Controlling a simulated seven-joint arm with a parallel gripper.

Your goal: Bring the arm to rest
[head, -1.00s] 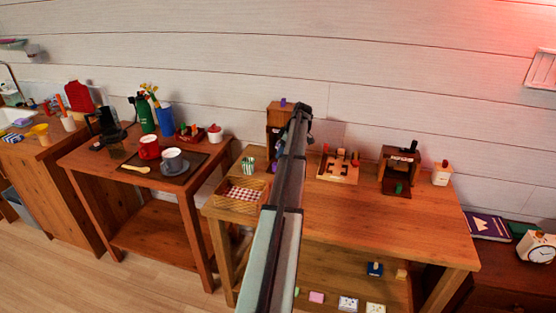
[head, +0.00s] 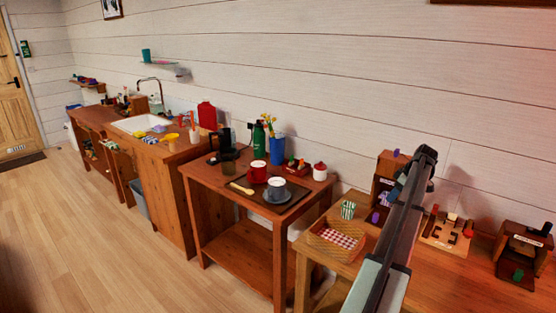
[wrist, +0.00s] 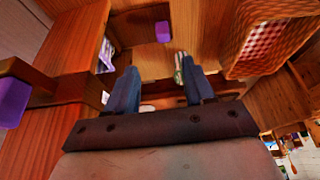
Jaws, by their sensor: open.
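My arm reaches up across the right side of the head view, in front of the right-hand wooden table. In the wrist view my gripper (wrist: 160,92) has its two blue-grey fingers apart, with nothing between them. Beyond the fingers are wooden surfaces with a purple block (wrist: 163,31) and a striped green-and-white cup (wrist: 179,66). The cup also shows in the head view (head: 348,210), left of the arm. The fingertips are hard to make out in the head view.
A wicker basket with checked cloth (head: 317,243) stands left of the arm, and a small wooden cabinet (head: 384,166) is close behind it. A pegged wooden board (head: 437,243) is to the right. A coffee table with cups (head: 205,167) stands further left. The floor (head: 90,235) is clear.

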